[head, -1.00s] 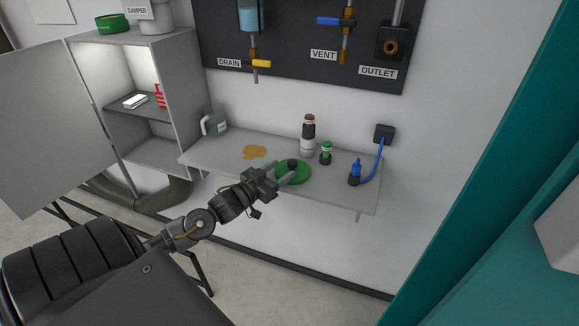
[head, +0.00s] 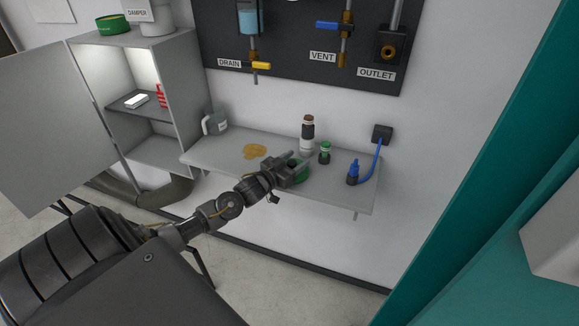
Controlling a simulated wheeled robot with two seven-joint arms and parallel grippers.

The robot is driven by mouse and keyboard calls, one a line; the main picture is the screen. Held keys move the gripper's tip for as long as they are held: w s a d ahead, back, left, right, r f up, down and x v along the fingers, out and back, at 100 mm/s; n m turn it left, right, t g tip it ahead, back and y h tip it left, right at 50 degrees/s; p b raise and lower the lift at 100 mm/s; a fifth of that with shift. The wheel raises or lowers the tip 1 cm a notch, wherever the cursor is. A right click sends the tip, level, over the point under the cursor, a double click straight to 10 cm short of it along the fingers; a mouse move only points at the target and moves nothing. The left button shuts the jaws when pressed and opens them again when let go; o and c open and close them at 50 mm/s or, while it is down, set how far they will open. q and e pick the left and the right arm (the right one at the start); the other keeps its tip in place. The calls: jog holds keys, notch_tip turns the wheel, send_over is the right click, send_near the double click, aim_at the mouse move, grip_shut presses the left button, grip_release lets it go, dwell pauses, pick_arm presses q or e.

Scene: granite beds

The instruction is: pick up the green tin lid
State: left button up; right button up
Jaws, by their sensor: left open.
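The green tin lid (head: 301,179) lies on the grey wall shelf (head: 225,155), right of the tan spill. Its dark knob shows between the fingers in the head view. My left gripper (head: 298,162) is open over the lid, with its fingers pointing right and one on each side of the knob. The gripper body hides much of the lid's left part. I cannot tell whether the fingers touch the knob. My right gripper is not in view.
Behind the lid stand a brown-capped bottle (head: 307,135) and a small green-capped bottle (head: 325,153). A blue plug fitting (head: 353,172) with a cable is at right. A grey jug (head: 216,122) and the tan spill (head: 255,151) are left. A green tin (head: 113,25) sits on the cabinet.

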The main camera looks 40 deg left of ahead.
pick_arm(q)
grip_shut()
dwell(0.4)
